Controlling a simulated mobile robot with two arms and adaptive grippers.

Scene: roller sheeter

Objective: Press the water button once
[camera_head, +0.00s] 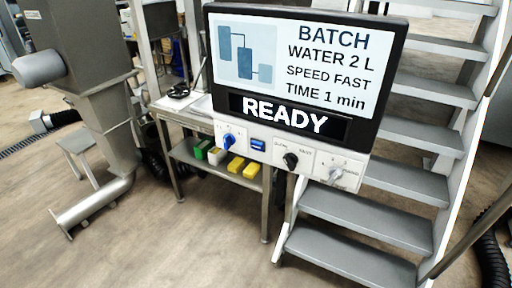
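A control panel (346,157) hangs below a black-framed screen (240,80) right of centre. The screen reads BATCH, WATER 2 L, SPEED FAST, TIME 1 min, with READY on a dark strip below. A blue rectangular button (258,145) sits on the panel; its label is too small to read. To its left is a blue knob (229,140). To its right are a black knob (290,160) and a grey knob (336,174). Which control is marked for water cannot be read. Neither of my grippers is in view.
A metal table (192,121) with a lower shelf stands behind the panel, holding green and yellow blocks (236,164). Grey stairs (400,213) rise at the right. A grey machine with a pipe (95,202) stands at the left. The wooden floor in front is clear.

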